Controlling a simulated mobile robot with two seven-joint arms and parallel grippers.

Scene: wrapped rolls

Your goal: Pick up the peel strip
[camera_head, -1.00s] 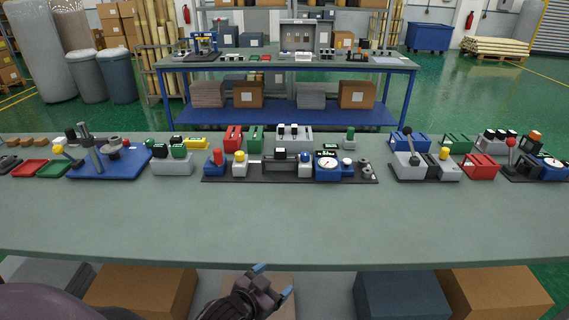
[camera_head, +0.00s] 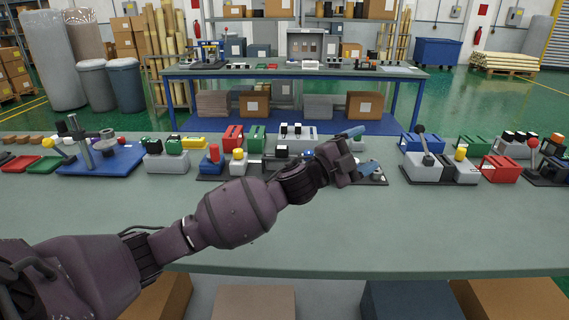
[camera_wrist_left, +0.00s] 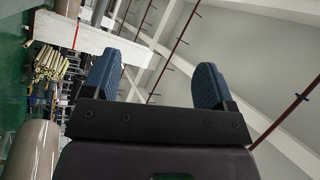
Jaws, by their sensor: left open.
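I cannot make out a peel strip in either view. My left gripper (camera_head: 362,150) reaches over the table from the left in the head view, above the dark board at the middle. Its two blue fingers are apart with nothing between them. The left wrist view shows the same open fingers (camera_wrist_left: 155,88), with the ceiling and far shelves behind them. The gripper and wrist hide most of the board's right half, including the blue dial unit seen there earlier. My right gripper is not in view.
The grey-green table (camera_head: 420,235) is clear along its front. A blue-based fixture (camera_head: 100,160) with a post stands at left. Red and green blocks (camera_head: 233,138) stand behind the board. A grey lever unit (camera_head: 423,165) stands just right of my gripper. A blue-framed bench (camera_head: 290,72) is farther back.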

